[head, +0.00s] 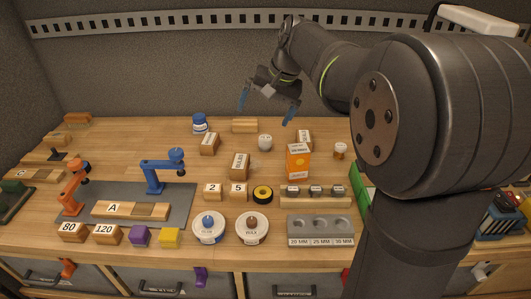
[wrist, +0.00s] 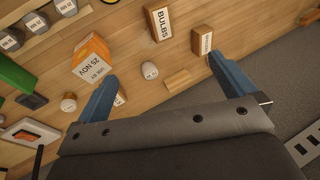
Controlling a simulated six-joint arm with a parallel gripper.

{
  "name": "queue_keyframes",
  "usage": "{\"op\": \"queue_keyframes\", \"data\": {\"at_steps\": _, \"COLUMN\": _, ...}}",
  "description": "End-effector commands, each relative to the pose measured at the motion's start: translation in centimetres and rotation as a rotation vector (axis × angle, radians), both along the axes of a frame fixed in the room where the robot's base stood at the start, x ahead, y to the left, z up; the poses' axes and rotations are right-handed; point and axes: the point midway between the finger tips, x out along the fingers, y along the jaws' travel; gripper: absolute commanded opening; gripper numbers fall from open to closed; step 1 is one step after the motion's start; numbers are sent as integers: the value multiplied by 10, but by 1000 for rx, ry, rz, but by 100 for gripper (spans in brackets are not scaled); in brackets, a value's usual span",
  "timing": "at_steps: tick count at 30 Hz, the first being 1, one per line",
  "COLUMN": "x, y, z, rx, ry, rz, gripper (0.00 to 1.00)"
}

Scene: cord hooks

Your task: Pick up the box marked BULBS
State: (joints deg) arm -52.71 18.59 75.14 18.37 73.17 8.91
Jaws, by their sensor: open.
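The box marked BULBS (wrist: 158,22) is a small wooden block with a white label, at the top middle of the wrist view. In the head view, the matching box (head: 240,166) stands upright mid-table, its label too small to read surely. My gripper (head: 267,107) is open and empty, its blue fingers well above the back of the table. In the wrist view, the box lies beyond the fingertips of my gripper (wrist: 162,70), apart from both.
A similar labelled box (head: 209,144) stands behind and left of it. A white ball-like item (head: 265,142) and a tall orange box (head: 298,161) stand to its right. Blocks marked 2 (head: 213,192) and 5 (head: 238,191) stand in front. A blue toy arm (head: 160,172) is further left.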

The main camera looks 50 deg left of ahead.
Motion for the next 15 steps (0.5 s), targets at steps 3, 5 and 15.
{"op": "queue_keyframes", "data": {"at_steps": 3, "x": -1, "y": 10, "z": -5, "rx": -45, "ry": 43, "rz": -109, "gripper": 100}}
{"op": "queue_keyframes", "data": {"at_steps": 5, "x": -3, "y": 16, "z": -7, "rx": -77, "ry": 71, "rz": -195, "gripper": 100}}
{"op": "queue_keyframes", "data": {"at_steps": 15, "x": -11, "y": 53, "z": -25, "rx": -262, "ry": 189, "rz": -758, "gripper": 100}}
